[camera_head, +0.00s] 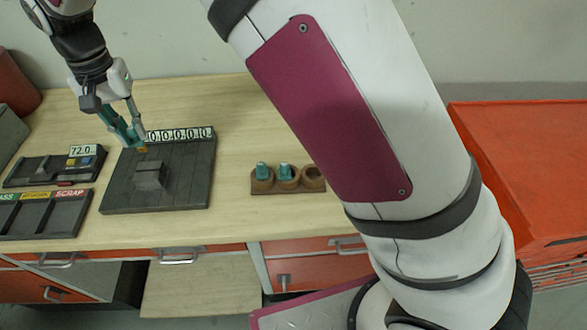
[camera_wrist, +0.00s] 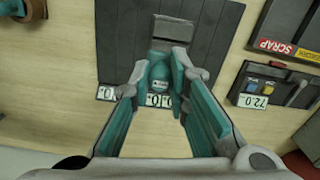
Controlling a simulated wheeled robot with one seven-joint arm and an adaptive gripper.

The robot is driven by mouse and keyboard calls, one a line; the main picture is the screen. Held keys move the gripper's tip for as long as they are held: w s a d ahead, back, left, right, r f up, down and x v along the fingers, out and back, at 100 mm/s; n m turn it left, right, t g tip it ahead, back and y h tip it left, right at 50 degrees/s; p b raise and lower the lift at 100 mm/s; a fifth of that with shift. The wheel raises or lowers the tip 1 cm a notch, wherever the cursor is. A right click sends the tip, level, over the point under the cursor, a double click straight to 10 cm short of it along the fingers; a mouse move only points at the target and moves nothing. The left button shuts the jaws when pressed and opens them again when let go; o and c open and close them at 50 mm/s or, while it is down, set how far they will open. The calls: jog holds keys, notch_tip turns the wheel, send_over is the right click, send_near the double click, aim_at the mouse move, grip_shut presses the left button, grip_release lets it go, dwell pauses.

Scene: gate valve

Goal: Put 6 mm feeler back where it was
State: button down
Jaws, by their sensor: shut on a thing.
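My gripper (camera_head: 128,138) is over the back left part of the dark slatted plate. In the wrist view its fingers (camera_wrist: 163,68) close around a small teal piece with a pale label (camera_wrist: 160,78), which looks like a feeler; I cannot read its size. The wooden holder (camera_head: 262,188) stands to the right of the plate. Two teal feelers, one at the left (camera_head: 262,170) and one in the middle (camera_head: 285,171), stand in it. Its right hole (camera_head: 313,178) is empty. Part of the holder shows at the top left of the wrist view (camera_wrist: 30,26).
The dark plate (camera_head: 190,190) carries a grey block (camera_head: 150,175) and number tiles (camera_head: 180,134) along its back edge. A device reading 72.0 (camera_head: 83,150) and a tray marked SCRAP (camera_head: 70,194) lie left. Bare table separates plate and holder.

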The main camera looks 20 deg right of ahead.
jog(key=s+d+f+m+p, duration=0.2)
jog(key=s+d, duration=0.2)
jog(key=d, duration=0.7)
jog(key=s+d+f+m+p, duration=0.2)
jog(key=s+d+f+m, duration=0.15)
jog(key=d, duration=0.75)
jog(key=s+d+m+p, duration=0.3)
jog(key=s+d, duration=1.1)
jog(key=s, duration=0.4)
jog(key=shift+w+a+f+b, duration=0.1)
jog(key=shift+w+f+b, duration=0.75)
jog(key=shift+w, duration=1.8)
jog(key=shift+w+f+b, duration=0.6)
jog(key=shift+w+f, duration=0.5)
jog(key=shift+w, duration=1.6)
jog(key=shift+w+a+f+b, duration=0.1)
jog(key=shift+w+f+b, duration=0.75)
jog(key=shift+w, duration=1.8)
jog(key=shift+f, duration=0.15)
